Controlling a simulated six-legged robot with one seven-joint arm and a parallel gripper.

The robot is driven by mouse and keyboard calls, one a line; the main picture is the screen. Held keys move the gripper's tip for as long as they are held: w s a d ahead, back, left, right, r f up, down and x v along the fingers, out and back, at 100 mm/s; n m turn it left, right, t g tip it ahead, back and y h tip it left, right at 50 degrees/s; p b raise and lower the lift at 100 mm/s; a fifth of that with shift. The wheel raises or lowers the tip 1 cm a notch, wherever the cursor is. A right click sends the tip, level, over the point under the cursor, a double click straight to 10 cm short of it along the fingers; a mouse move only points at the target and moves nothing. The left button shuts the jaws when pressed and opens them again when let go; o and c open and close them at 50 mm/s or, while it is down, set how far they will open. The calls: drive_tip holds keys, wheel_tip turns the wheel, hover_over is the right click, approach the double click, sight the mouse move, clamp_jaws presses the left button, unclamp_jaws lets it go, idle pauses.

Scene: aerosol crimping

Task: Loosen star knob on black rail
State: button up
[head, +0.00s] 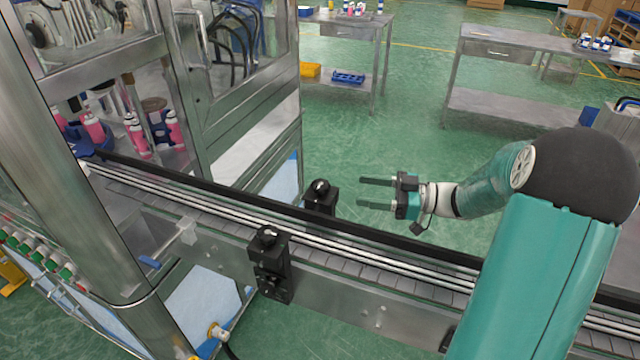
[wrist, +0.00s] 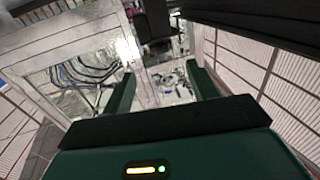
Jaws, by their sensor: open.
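A black rail (head: 365,238) runs along the far side of a conveyor (head: 345,250) in the head view. A black bracket with a round dark knob (head: 320,186) on top stands at this rail. A second black bracket (head: 270,270), with a light-topped knob (head: 267,233), stands on the near side. Which knob is star-shaped is too small to tell. My gripper (head: 362,193) is open and empty, right of the far bracket and apart from it, fingers pointing left. The wrist view shows both fingers spread (wrist: 161,88), with a dark block (wrist: 154,22) beyond them.
A metal-framed machine (head: 230,110) with clear panels stands at the left, holding pink bottles (head: 140,135). Steel tables (head: 500,50) stand at the back. Green floor (head: 400,140) lies open behind my gripper. The conveyor passes below and in front of my arm.

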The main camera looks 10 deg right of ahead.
sight(321, 183)
drive_tip(key=x, duration=1.1)
drive_tip(key=shift+a, duration=0.15)
drive_tip(key=c, duration=1)
drive_tip(key=shift+n+g, duration=0.3)
drive_tip(key=shift+g, duration=0.1)
drive_tip(key=n+g, duration=0.3)
drive_tip(key=g, duration=0.1)
drive_tip(key=n+g+y, duration=0.1)
drive_tip(key=n+g, duration=0.2)
drive_tip(key=g, duration=0.2)
drive_tip(key=shift+f+g, duration=0.1)
drive_tip(key=shift+g, duration=0.2)
drive_tip(key=n+g+h, duration=0.1)
drive_tip(key=n+g, duration=0.1)
drive_tip(key=g, duration=0.1)
drive_tip(key=n+g+h, duration=0.1)
drive_tip(key=n+g, duration=0.1)
drive_tip(key=g, duration=0.1)
drive_tip(key=shift+n+g, duration=0.4)
drive_tip(key=shift+n+g+h, duration=0.7)
drive_tip(key=shift+g, duration=0.2)
drive_tip(key=shift+n+g+h, duration=0.4)
